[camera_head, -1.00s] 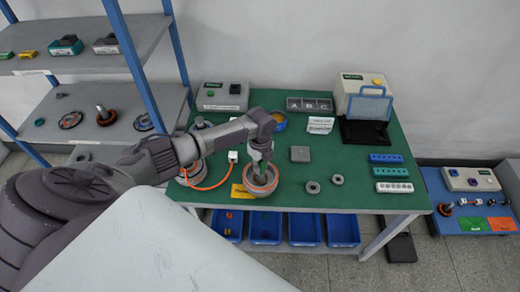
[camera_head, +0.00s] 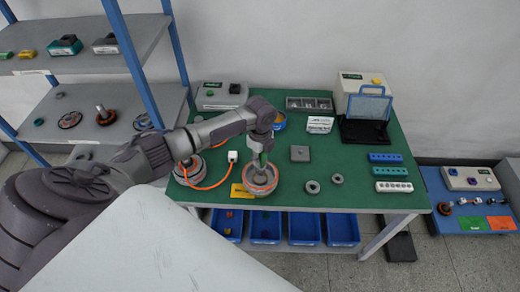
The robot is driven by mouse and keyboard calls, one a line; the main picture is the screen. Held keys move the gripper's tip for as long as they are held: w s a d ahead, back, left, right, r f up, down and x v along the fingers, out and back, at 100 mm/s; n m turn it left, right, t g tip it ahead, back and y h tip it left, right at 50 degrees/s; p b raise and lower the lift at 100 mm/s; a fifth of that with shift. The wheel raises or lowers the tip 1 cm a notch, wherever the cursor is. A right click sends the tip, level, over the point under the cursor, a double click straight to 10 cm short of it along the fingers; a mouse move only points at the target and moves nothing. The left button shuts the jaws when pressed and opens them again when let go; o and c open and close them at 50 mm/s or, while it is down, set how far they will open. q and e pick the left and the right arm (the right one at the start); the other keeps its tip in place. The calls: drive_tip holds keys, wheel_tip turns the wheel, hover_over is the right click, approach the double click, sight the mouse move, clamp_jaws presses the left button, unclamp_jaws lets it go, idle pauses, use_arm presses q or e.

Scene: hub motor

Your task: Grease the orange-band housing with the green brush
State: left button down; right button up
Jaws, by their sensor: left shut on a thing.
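The orange-band housing (camera_head: 261,192) is a round grey part with an orange band near its rim, standing at the front edge of the green table beside a yellow label. My left gripper (camera_head: 263,150) is above it, pointing down, shut on the green brush (camera_head: 263,160). Only a short green piece of the brush shows below the fingers, and its lower end is over or inside the housing's opening. I cannot tell whether the bristles touch the housing. My right gripper is not in view.
Another round housing with an orange cable (camera_head: 205,187) stands left of it, partly behind my arm. A grey square block (camera_head: 300,153) and two small rings (camera_head: 312,187) lie to the right. Coloured hole blocks (camera_head: 386,171) are at the right edge. Blue bins (camera_head: 304,229) sit below the table.

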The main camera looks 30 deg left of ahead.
use_arm(q)
drive_tip(key=shift+r, duration=2.2)
drive_tip(key=shift+d, duration=0.1)
